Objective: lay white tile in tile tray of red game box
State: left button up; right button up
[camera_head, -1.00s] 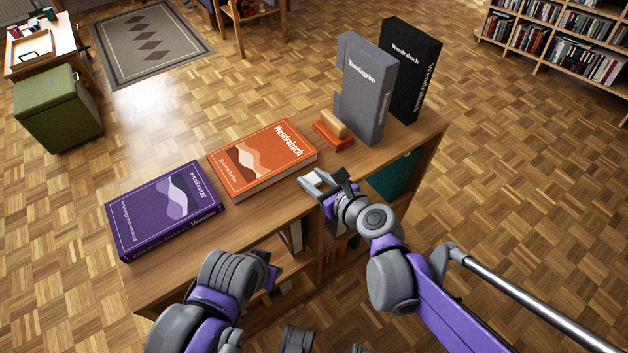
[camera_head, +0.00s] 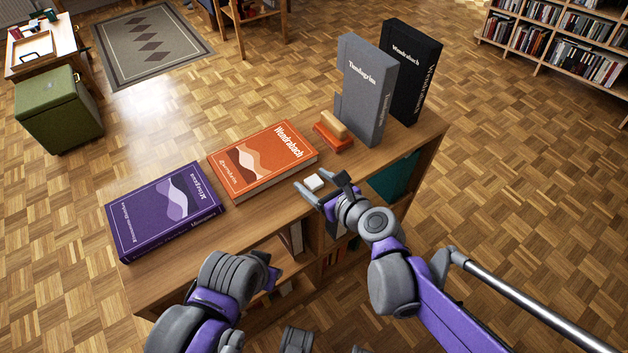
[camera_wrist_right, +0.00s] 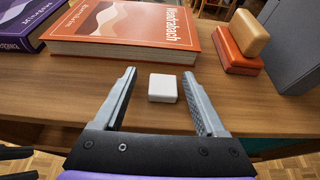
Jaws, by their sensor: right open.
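The white tile (camera_head: 315,182) lies flat on the wooden shelf top near its front edge. It also shows in the right wrist view (camera_wrist_right: 163,86). My right gripper (camera_head: 322,181) is open, its two fingers on either side of the tile, with a visible gap on each side in the wrist view (camera_wrist_right: 159,73). My left gripper (camera_head: 268,272) is low in front of the shelf; its fingers are too unclear to read. No game box with a tile tray can be made out surely; a small red item (camera_head: 15,32) is on the far left table.
An orange book (camera_head: 262,158) and a purple book (camera_head: 163,210) lie on the shelf top (camera_head: 240,222). An orange block with a wooden top (camera_head: 333,133) stands behind the tile. Grey (camera_head: 365,90) and black (camera_head: 412,70) upright volumes stand at the right. A green ottoman (camera_head: 58,108) is on the floor.

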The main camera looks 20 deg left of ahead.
jog(key=p+v, duration=0.2)
jog(key=v, duration=0.9)
jog(key=shift+s+d+r, duration=0.2)
jog(key=shift+d, duration=0.05)
